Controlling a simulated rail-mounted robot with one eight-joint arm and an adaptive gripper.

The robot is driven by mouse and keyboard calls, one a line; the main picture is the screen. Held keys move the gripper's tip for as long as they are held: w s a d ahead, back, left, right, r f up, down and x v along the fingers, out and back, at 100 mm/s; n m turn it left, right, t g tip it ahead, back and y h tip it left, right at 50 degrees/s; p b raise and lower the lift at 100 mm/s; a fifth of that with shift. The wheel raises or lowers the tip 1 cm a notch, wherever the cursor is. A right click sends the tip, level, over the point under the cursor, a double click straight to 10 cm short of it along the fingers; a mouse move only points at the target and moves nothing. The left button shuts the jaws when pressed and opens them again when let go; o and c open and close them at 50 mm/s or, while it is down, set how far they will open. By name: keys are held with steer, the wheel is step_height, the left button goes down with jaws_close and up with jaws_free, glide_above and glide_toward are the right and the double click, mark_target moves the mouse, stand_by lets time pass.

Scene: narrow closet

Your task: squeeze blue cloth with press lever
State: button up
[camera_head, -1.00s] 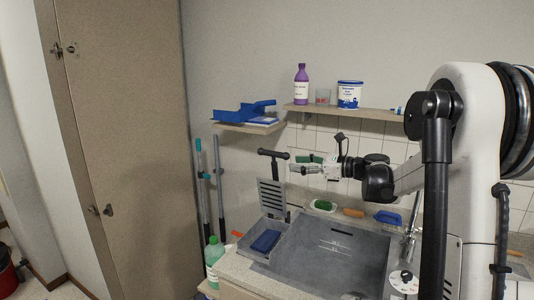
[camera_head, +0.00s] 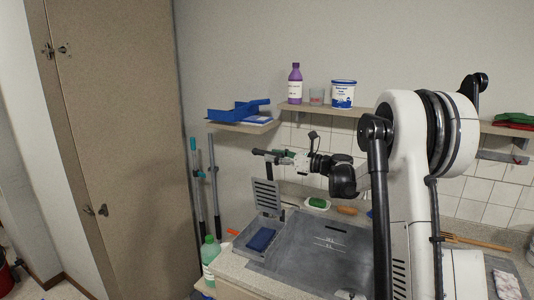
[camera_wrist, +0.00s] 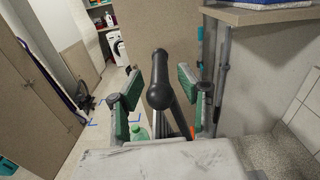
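The blue cloth (camera_head: 261,239) lies folded in the press at the left end of the grey sink. The press's slotted grey plate (camera_head: 267,196) stands raised above it. The dark lever handle (camera_head: 258,152) is at the top of the press, left of my gripper (camera_head: 274,155). In the wrist view the rounded handle end (camera_wrist: 159,95) shows between the two green-padded fingers of my gripper (camera_wrist: 138,72). The fingers are apart, with a gap visible on the left of the handle. I cannot tell whether the right finger touches it. The cloth is not visible in the wrist view.
A shelf with a blue tray (camera_head: 238,111) is above left of the press; a higher shelf holds a purple bottle (camera_head: 295,84) and white tub (camera_head: 343,94). A green bottle (camera_head: 210,258) stands left of the sink. Poles (camera_head: 213,180) lean against the wall.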

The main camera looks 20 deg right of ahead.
steer(key=shift+x, duration=1.5)
jaws_close()
